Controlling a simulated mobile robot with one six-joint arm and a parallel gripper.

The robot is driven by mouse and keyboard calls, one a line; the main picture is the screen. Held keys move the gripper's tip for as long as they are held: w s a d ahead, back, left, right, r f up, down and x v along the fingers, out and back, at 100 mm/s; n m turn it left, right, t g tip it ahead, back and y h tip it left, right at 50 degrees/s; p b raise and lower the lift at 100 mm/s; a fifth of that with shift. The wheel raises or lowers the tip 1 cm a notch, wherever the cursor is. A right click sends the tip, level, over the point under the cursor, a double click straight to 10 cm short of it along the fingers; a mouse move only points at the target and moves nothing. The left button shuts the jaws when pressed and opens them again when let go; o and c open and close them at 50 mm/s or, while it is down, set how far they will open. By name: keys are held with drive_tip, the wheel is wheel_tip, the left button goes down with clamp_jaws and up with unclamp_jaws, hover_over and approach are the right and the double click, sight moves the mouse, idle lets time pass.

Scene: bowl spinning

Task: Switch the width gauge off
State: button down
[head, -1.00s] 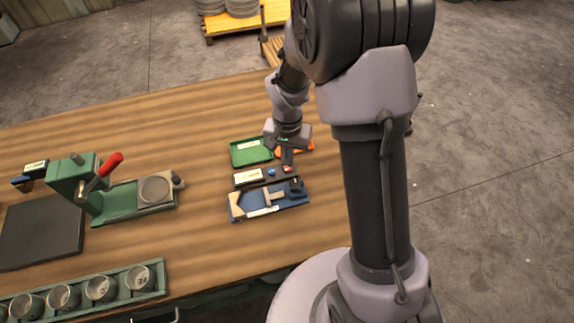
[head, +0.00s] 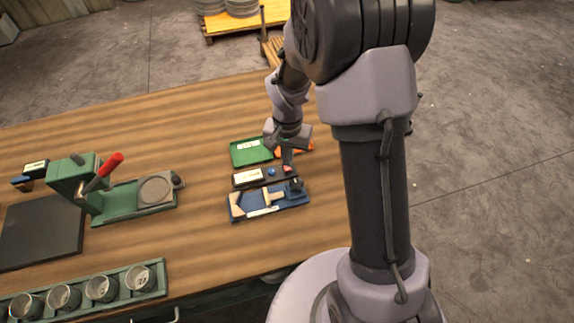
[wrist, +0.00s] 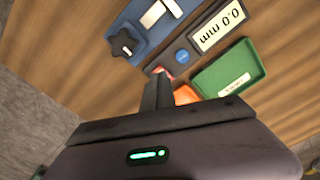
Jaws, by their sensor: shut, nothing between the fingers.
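The width gauge has a blue base (head: 240,214) with light jaw pieces and a dark knob (wrist: 124,43), and a dark panel behind it. Its display (wrist: 218,27) reads 0.0 mm, upside down in the wrist view. It also shows as a pale plate in the head view (head: 249,177). A blue button (wrist: 182,56) sits beside the display, and a red button (wrist: 160,71) is at the panel's end. My gripper (head: 287,165) is shut and empty, with its fingertips (wrist: 160,80) right at the red button. I cannot tell whether they touch it; they partly hide it.
A green tray (head: 251,152) and an orange tray (wrist: 186,95) lie behind the panel, close to my gripper. A green press with a red handle (head: 112,163) stands to the left. A rack of several tins (head: 163,288) is at the front left. Bare wood lies between.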

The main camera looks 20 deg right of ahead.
drive_tip(key=shift+f+b, duration=1)
drive_tip(key=shift+f, duration=0.2)
idle(0.5)
drive_tip(key=shift+r, duration=0.1)
wheel_tip(320, 180, up, 7)
drive_tip(key=p, duration=0.5)
